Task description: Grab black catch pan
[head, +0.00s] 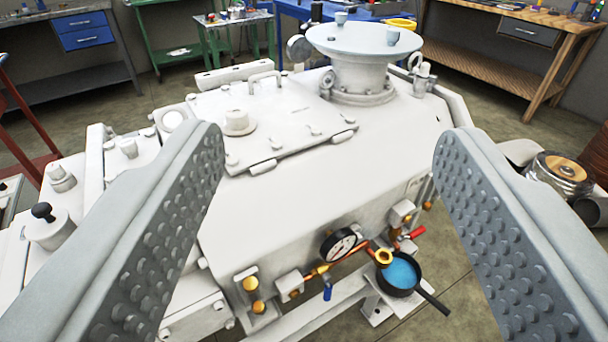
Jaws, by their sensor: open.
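The black catch pan (399,291) is a small round pan with blue liquid inside and a dark handle pointing to the lower right. It sits on a small pale bracket at the front of the white machine, beneath a brass outlet (384,257). My gripper (330,150) is open and empty, with its two studded grey fingers at the left and right of the view. The pan appears between the fingers in the picture, nearer the right one, and no finger appears to touch it.
The white vacuum machine (300,195) fills the middle. A pressure gauge (338,245), a blue valve handle (327,293) and a red valve handle (417,232) are close to the pan. Bare floor (445,270) shows right of the pan. Workbenches (530,60) stand at the back.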

